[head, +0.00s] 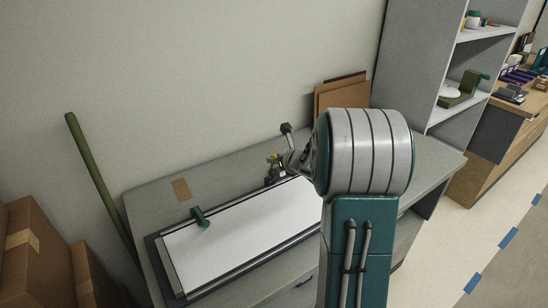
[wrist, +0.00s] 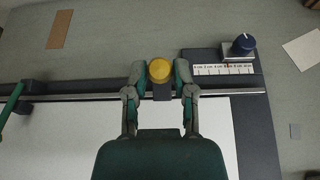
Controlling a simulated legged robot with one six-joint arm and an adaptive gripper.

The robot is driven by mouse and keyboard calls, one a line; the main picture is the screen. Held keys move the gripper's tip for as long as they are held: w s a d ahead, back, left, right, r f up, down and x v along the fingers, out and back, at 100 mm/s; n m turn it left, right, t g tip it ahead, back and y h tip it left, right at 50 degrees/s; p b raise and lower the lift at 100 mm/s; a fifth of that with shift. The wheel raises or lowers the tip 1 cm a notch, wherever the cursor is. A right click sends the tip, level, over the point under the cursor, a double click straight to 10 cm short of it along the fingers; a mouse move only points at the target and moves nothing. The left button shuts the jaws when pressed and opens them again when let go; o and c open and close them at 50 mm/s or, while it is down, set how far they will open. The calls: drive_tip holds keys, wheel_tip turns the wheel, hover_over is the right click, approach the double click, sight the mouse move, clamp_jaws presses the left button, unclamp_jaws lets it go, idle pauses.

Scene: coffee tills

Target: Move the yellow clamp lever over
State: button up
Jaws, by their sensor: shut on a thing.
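The yellow clamp lever (wrist: 160,70) shows its round yellow top in the wrist view, on a dark block at the long rail. My gripper (wrist: 160,76) has one finger on each side of it, and is shut on it. In the head view the yellow lever (head: 276,159) is a small patch beside my gripper (head: 284,165), at the far edge of the board. The rail (wrist: 80,97) runs along the far edge of the white board (wrist: 70,135). My arm hides the right part of the board in the head view.
A dark blue knob (wrist: 243,45) and a scale strip (wrist: 224,70) lie right of the lever. A brown patch (head: 181,189) lies on the bench. Cardboard boxes (head: 35,250) stand left; shelves (head: 470,60) stand right.

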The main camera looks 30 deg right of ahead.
drive_tip(key=shift+s+f, duration=0.35)
drive_tip(key=shift+s, duration=0.35)
drive_tip(key=shift+s+f, duration=0.3)
drive_tip(key=shift+s, duration=0.4)
drive_tip(key=shift+s+f, duration=1)
drive_tip(key=shift+s, duration=0.15)
drive_tip(key=shift+s+f, duration=0.45)
drive_tip(key=shift+f, duration=0.2)
drive_tip(key=shift+s+f, duration=0.4)
drive_tip(key=shift+f, duration=0.2)
clamp_jaws()
